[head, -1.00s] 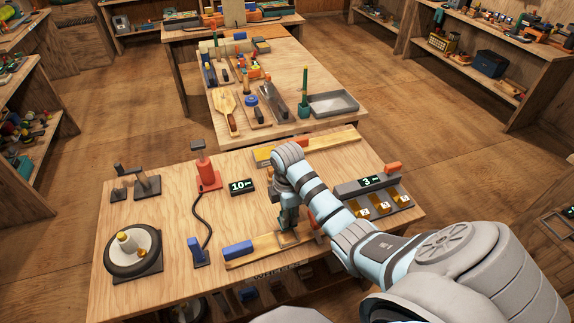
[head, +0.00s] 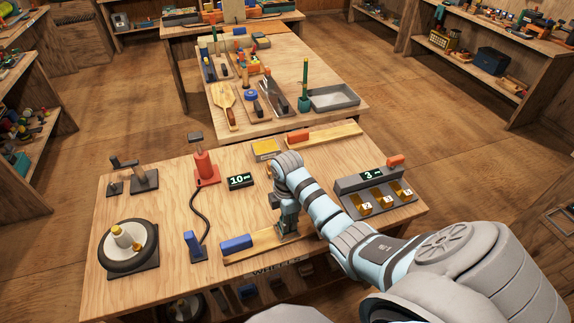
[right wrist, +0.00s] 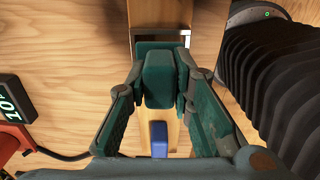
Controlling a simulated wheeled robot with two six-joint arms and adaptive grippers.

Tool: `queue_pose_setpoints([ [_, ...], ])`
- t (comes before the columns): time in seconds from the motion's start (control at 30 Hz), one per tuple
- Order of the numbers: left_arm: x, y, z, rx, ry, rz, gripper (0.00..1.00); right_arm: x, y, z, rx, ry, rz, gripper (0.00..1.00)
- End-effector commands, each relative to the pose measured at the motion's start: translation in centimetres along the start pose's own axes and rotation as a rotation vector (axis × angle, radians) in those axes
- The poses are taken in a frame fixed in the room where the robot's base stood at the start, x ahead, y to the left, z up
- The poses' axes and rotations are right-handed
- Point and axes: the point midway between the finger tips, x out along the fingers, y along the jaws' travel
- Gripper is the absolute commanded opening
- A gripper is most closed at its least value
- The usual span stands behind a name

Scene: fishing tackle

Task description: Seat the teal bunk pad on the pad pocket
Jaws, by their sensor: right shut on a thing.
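The teal bunk pad (right wrist: 158,78) is a teal block between the fingers of my right gripper (head: 287,232), which also shows in the right wrist view (right wrist: 159,92). The gripper is shut on it, pointing down over the near wooden board (head: 262,245). In the right wrist view, a grey-rimmed frame, seemingly the pad pocket (right wrist: 160,31), lies on the board just beyond the pad. My left gripper is not in view.
A blue pad (head: 236,243) sits on the same board, left of the gripper. A far board carries an orange pad (head: 298,136). A "10" display (head: 241,181), red jack (head: 206,168), wheel (head: 128,249) and grey "3" console (head: 375,190) stand around the table.

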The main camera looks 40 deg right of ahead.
Motion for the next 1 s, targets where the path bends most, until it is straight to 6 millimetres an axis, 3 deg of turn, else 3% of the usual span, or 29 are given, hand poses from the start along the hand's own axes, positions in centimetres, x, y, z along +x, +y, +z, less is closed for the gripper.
queue_pose_setpoints([
  [1.0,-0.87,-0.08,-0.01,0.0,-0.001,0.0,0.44,-0.1,0.02,-0.04,0.0,0.0,0.0,0.0],
])
